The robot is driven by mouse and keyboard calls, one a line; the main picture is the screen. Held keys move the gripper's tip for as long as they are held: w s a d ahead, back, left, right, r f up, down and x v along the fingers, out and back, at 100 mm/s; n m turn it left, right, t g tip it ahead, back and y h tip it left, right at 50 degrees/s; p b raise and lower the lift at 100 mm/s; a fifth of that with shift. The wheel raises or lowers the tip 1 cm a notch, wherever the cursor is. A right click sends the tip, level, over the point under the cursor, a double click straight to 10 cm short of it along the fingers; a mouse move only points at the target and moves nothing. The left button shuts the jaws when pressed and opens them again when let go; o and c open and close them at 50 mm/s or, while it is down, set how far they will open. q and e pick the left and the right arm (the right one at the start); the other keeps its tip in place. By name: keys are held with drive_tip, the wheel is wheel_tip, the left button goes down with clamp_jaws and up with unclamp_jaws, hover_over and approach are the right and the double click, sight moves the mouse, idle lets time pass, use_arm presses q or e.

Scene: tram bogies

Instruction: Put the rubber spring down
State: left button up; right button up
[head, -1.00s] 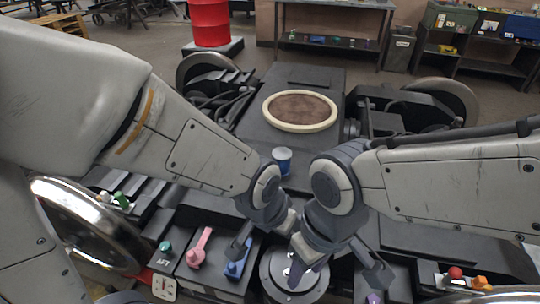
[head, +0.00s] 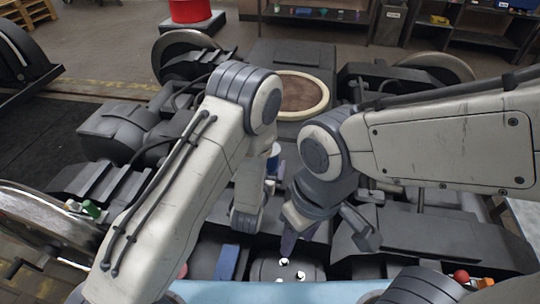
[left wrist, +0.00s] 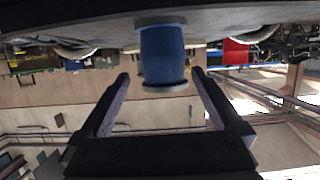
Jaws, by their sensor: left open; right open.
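The rubber spring, a blue cylinder (head: 273,160) with a pale rim, stands on the dark bogie frame in the head view, partly hidden by my left arm. It also shows in the left wrist view (left wrist: 163,55), where the picture is upside down and the spring meets the dark surface at the top. My left gripper (left wrist: 161,76) is open, with the spring in line between its fingertips and a gap on each side. In the head view my left gripper (head: 271,181) is mostly hidden beside the spring. My right gripper (head: 324,240) is open and empty in front, above the bogie's near part.
A round brown pad with a cream ring (head: 302,95) lies on the frame behind the spring. A blue tool (head: 227,262) lies in the near tray. A red knob (head: 461,275) is at the lower right. Wheels and dark bogie parts flank both sides.

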use_arm(q)
drive_tip(key=x, duration=0.3)
drive_tip(key=shift+w+a, duration=0.1)
drive_tip(key=x, duration=0.4)
drive_tip(key=shift+w+a+r+p, duration=0.15)
drive_tip(key=shift+r+p, duration=0.15)
drive_tip(key=shift+r, duration=0.05)
drive_tip(key=shift+w+f, duration=0.2)
drive_tip(key=shift+w, duration=0.3)
drive_tip(key=c, duration=1.3)
drive_tip(key=shift+r, duration=0.1)
clamp_jaws()
drive_tip(key=shift+r, duration=0.1)
